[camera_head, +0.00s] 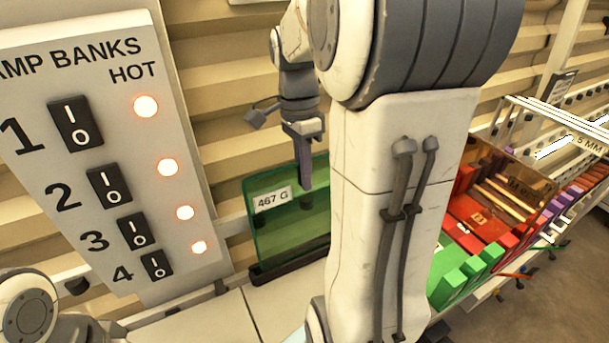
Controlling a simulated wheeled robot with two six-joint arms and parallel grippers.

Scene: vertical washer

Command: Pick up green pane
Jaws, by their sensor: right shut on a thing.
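The green pane (283,232) is a see-through upright sheet with a white label reading "467 G". It stands left of my right arm, with its lower edge at a dark rail (287,267); I cannot tell whether it touches the rail. My right gripper (305,183) points down at the pane's top edge and is shut on it, one finger showing in front of the pane. My right arm hides the pane's right side. Part of my left arm shows at the bottom left corner, but its gripper is out of view.
A lamp bank panel (120,205) with several switches and lit lamps stands close on the left. To the right, behind my arm, are an amber pane (512,183), red blocks (478,216) and green blocks (470,267). Pale slatted wall (235,75) lies behind.

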